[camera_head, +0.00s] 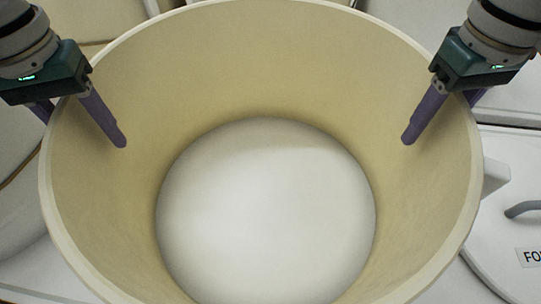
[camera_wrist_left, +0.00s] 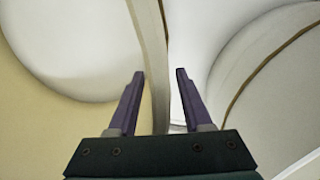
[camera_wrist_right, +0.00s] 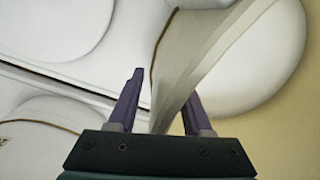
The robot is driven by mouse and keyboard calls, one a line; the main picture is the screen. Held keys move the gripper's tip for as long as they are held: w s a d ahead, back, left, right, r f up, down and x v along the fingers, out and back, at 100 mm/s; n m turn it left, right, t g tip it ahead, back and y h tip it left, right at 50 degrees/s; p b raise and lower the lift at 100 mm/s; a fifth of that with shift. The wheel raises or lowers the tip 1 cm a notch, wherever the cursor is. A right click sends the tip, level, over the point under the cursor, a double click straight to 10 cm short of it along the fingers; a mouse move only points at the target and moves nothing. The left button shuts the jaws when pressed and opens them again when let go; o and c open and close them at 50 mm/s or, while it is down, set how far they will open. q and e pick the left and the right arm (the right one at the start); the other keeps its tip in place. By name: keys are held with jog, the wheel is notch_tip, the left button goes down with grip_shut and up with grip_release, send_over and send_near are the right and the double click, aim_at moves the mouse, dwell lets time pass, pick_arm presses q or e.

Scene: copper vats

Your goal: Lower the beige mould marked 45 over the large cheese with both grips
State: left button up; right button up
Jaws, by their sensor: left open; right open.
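The beige mould (camera_head: 250,60) is a wide, open ring that fills most of the head view. The large white cheese (camera_head: 265,215) shows through its lower opening; I cannot tell whether the mould touches it. My left gripper (camera_head: 88,125) straddles the mould's left wall, one finger inside and the other mostly hidden outside. In the left wrist view its open fingers (camera_wrist_left: 160,74) stand either side of the rim (camera_wrist_left: 150,40). My right gripper (camera_head: 440,125) straddles the right wall likewise, and its open fingers (camera_wrist_right: 164,84) flank the wall in the right wrist view. The 45 mark is not visible.
At the right, outside the mould, lies a white round lid (camera_head: 510,230) with a grey handle (camera_head: 522,208) and a partly cut-off label (camera_head: 530,257). Other pale rounded surfaces lie close outside the mould on both sides.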

pick_arm(q)
grip_shut()
pick_arm(e)
grip_shut()
dwell(1.3)
